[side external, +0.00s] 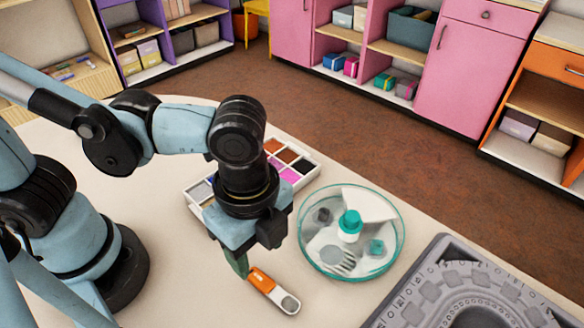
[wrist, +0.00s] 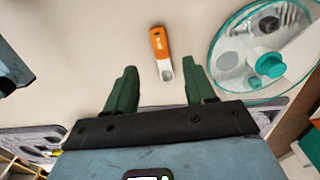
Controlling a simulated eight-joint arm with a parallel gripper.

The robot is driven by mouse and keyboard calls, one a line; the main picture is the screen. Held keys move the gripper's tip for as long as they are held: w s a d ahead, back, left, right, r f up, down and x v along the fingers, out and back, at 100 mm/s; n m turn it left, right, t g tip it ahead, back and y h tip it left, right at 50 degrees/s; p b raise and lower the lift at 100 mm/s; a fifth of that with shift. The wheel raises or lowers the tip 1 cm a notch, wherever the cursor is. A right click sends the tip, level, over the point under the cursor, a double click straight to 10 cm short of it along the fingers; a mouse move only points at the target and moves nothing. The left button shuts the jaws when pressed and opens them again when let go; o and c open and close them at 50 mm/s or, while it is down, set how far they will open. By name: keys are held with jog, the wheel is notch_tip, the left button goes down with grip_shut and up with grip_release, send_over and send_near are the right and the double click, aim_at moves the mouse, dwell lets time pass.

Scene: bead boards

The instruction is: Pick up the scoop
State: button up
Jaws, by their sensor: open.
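The scoop (side external: 273,291) lies flat on the pale table, with an orange handle and a pale, rounded end. In the wrist view the scoop (wrist: 160,48) has its pale end toward my gripper and its orange end away from it. My gripper (side external: 241,264) points down close to the scoop's orange end in the side view. In the wrist view my gripper (wrist: 159,68) has its two green fingers spread apart, with the scoop's pale end showing between the tips. Nothing is held. The height of the fingertips above the table is hard to tell.
A round clear dish (side external: 302,246) with a teal-capped bottle (side external: 349,226) and small pieces stands right of my gripper. A grey moulded board (side external: 402,300) is at the front right. Table left of the scoop is clear.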

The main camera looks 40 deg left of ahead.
aim_at(260, 279)
jog(key=shift+a+f, duration=0.1)
jog(key=shift+f, duration=4.05)
grip_shut()
jog(key=shift+r, duration=0.1)
